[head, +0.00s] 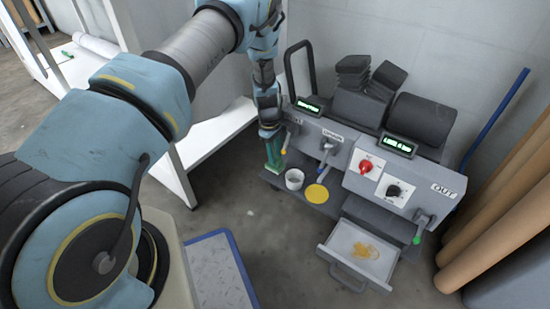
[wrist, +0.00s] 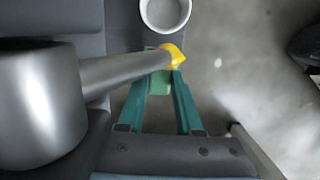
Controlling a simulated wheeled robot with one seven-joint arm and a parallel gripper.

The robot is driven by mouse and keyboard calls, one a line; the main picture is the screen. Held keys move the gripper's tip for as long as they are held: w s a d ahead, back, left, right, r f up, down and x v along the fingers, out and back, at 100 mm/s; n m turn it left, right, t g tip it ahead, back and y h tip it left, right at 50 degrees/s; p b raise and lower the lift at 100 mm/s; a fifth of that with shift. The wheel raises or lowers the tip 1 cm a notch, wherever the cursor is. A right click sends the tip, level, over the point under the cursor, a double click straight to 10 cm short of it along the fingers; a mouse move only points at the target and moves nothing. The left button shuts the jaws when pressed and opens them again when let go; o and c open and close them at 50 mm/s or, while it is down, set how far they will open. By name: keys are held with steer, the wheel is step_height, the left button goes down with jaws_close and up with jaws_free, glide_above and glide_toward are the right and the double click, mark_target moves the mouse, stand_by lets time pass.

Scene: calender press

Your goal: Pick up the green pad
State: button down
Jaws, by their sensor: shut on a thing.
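The green pad (wrist: 159,86) shows between the two teal fingers of my gripper (wrist: 160,80) in the wrist view. My gripper is shut on it. A grey lever with a yellow tip (wrist: 174,56) crosses in front and hides part of the pad and the left finger. In the head view my gripper (head: 273,158) points down at the left end of the machine, just above its low shelf. I cannot make out the pad apart from the teal fingers there.
A white cup (head: 294,179) and a yellow disc (head: 317,193) stand right of my gripper on the shelf; the cup also shows in the wrist view (wrist: 165,12). The grey press (head: 370,165) is close on the right. An open drawer (head: 358,252) juts out at front.

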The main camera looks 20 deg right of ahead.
steer(key=s+a+p, duration=0.2)
steer(key=s+a, duration=0.2)
steer(key=a, duration=0.4)
steer(key=s+a+p, duration=0.1)
steer(key=s+a, duration=0.3)
steer(key=a, duration=0.3)
steer(key=shift+s+a+p, duration=0.4)
steer(key=c, duration=1.2)
jaws_free()
jaws_close()
